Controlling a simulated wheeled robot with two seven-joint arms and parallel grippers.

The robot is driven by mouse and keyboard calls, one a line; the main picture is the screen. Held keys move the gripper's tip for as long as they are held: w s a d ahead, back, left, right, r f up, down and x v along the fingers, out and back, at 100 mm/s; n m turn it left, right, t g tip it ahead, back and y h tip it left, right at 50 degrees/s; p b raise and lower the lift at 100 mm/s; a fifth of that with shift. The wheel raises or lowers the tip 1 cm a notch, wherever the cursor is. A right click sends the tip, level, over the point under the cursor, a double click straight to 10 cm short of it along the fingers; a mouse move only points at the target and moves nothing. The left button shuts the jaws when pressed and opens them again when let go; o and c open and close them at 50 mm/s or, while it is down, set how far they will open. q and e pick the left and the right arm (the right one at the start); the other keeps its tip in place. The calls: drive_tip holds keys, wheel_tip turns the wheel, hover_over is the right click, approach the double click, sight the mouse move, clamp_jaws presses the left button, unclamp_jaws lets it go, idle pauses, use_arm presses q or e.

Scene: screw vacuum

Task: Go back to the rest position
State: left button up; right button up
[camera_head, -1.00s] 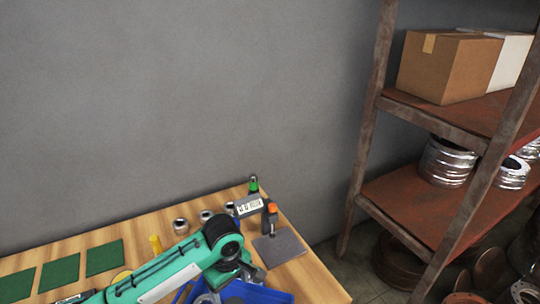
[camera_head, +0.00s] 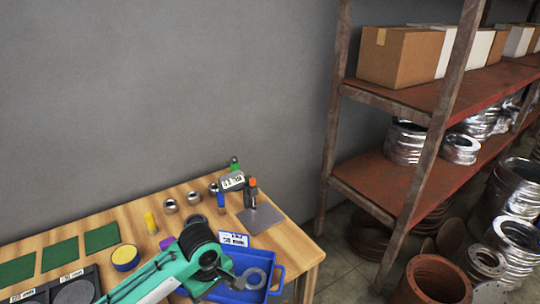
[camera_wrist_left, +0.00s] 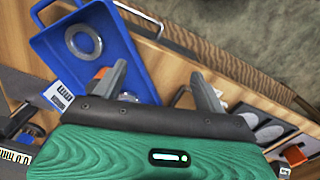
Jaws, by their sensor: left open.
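My left arm comes in from the lower left of the head view, over the wooden table (camera_head: 292,237). My right gripper is not in view.
Green mats (camera_head: 102,236), small metal cylinders (camera_head: 170,206), a yellow-topped round piece (camera_head: 125,257) and a grey plate (camera_head: 262,217) with an orange-topped tool stand on the table. A grey wall is behind. A rusty shelf (camera_head: 385,180) with boxes stands at right.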

use_arm(q)
drive_tip(key=s+d+f+m+t+h, duration=0.25)
drive_tip(key=s+f+m, duration=0.25)
drive_tip(key=s+m, duration=0.3)
drive_tip(key=s+a+m+y, duration=0.3)
drive_tip(key=s+a, duration=0.9)
drive_tip(key=s, duration=0.1)
drive_tip(key=s+f+x, duration=0.1)
drive_tip(key=s+x, duration=0.2)
drive_tip(key=x, duration=1.2)
drive_tip(key=s+f+x, duration=0.1)
drive_tip(key=s+x, duration=0.3)
drive_tip(key=x, duration=1.1)
drive_tip(key=s+a+f+m+g, duration=0.1)
drive_tip(key=s+a+f, duration=0.1)
drive_tip(key=s+f, duration=1.7)
drive_tip(key=shift+s+a+f+g, duration=0.3)
drive_tip(key=shift+f+g, duration=0.05)
drive_tip(key=shift+f, duration=0.25)
